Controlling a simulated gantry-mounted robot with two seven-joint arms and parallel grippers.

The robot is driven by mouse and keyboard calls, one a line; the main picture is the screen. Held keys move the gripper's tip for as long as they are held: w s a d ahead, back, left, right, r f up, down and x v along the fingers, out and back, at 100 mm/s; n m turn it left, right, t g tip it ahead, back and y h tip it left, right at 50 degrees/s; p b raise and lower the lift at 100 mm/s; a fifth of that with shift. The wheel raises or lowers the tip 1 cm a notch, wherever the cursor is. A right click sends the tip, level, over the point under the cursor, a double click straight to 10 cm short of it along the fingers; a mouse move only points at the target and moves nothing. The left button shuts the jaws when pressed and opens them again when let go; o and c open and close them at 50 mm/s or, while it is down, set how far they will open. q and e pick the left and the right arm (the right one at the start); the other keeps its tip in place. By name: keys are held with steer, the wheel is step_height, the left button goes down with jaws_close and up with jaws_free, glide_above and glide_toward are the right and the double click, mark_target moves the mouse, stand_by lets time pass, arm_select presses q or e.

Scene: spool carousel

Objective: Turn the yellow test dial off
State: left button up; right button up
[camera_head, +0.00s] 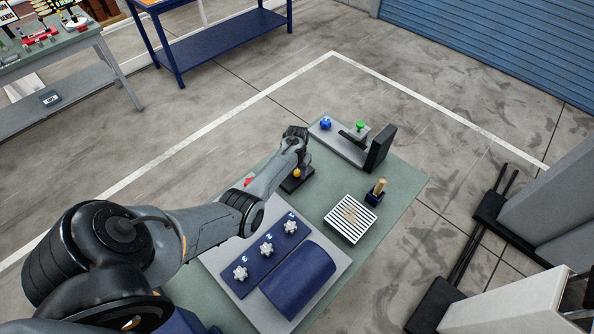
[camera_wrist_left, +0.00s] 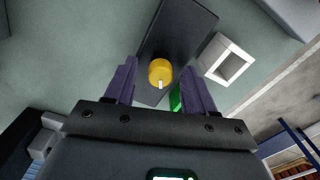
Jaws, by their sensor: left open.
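The yellow test dial (camera_wrist_left: 160,72) sits on a dark base plate (camera_wrist_left: 178,32) in the left wrist view, with a small white mark on its near side. In the head view the dial (camera_head: 296,173) is a small yellow spot, partly hidden by my left arm. My left gripper (camera_wrist_left: 160,85) is open, one finger to each side of the dial and apart from it; the fingers point toward it. In the head view the left gripper (camera_head: 297,150) is at the table's left edge, above the dial's plate. My right gripper is not in view.
A white square frame (camera_wrist_left: 228,60) and something green (camera_wrist_left: 175,98) lie close to the dial. The green table (camera_head: 400,178) also holds a blue knob (camera_head: 325,123), a green knob (camera_head: 360,126), a black upright plate (camera_head: 380,149), a striped grille (camera_head: 350,218) and white star knobs (camera_head: 266,248).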

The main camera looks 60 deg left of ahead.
arm_select(q)
steer(key=shift+c, duration=0.3)
jaws_close()
steer(key=n+p, duration=0.1)
steer(key=n, duration=0.4)
steer(key=shift+n, duration=0.3)
steer(key=n, duration=0.3)
steer(key=shift+p, duration=0.3)
steer(key=shift+n, duration=1.7)
